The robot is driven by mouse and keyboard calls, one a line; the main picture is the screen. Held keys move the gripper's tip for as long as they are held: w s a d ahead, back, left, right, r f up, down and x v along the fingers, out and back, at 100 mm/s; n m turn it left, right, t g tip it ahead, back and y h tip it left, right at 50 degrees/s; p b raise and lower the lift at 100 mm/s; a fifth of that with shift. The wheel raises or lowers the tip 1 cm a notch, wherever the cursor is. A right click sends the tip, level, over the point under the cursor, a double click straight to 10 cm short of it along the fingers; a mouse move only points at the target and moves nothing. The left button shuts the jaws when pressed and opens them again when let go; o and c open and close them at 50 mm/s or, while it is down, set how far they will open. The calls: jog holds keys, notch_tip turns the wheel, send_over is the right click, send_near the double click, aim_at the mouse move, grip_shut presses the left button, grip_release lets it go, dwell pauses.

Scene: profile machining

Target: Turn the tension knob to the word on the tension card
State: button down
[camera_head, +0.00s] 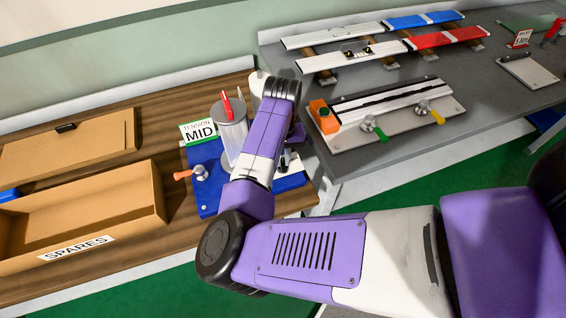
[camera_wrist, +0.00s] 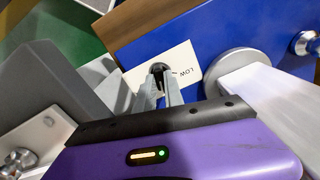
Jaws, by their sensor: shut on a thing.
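The tension card (camera_head: 199,132) reads "TENSION MID" and stands at the back left of a blue board (camera_head: 208,190) on the wooden bench. In the wrist view, my gripper (camera_wrist: 160,78) is shut on the dark tension knob (camera_wrist: 158,69), with one finger on each side. The knob sits on a white dial plate (camera_wrist: 186,58) on the blue board (camera_wrist: 235,25). The word "LOW" shows on the plate to the right of the knob; other words are hidden. In the head view my arm covers most of the knob area.
A grey cylinder with a red part (camera_head: 232,130) and an orange-handled clamp (camera_head: 198,173) stand on the board. An open SPARES box (camera_head: 80,215) is at left. A grey table (camera_head: 320,165) with a clamping fixture (camera_head: 385,110) and profiles is at right.

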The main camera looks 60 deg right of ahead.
jog(key=shift+r, duration=0.1)
jog(key=shift+n+p, duration=0.3)
jog(key=shift+p, duration=0.25)
jog(key=shift+n+p, duration=1)
jog(key=shift+n, duration=0.1)
jog(key=c, duration=1.3)
grip_release()
jog(key=shift+r, duration=3.4)
